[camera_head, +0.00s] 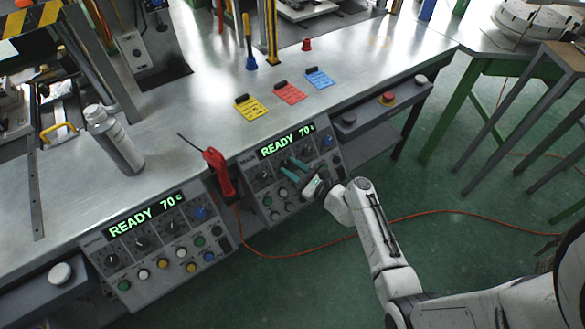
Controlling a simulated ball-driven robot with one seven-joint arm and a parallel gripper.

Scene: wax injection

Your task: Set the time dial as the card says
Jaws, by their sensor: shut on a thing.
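The right control panel (250,196) hangs on the bench front, its display reading READY 70 C, with a row of dials and coloured buttons. My gripper (290,167) reaches it from the right, its teal fingers shut on a dial in the upper row. The fingers hide that dial, so its label and setting cannot be read. A dark dial (264,174) and a blue dial (326,142) flank it. Yellow (251,109), red (290,93) and blue (319,78) cards lie on the bench above; their writing is too small to read.
A left panel (160,240) also reads READY 70 C. A red-handled tool (218,172) with an orange hose hangs between the panels. A red button (387,98) sits at right. Green floor is free in front.

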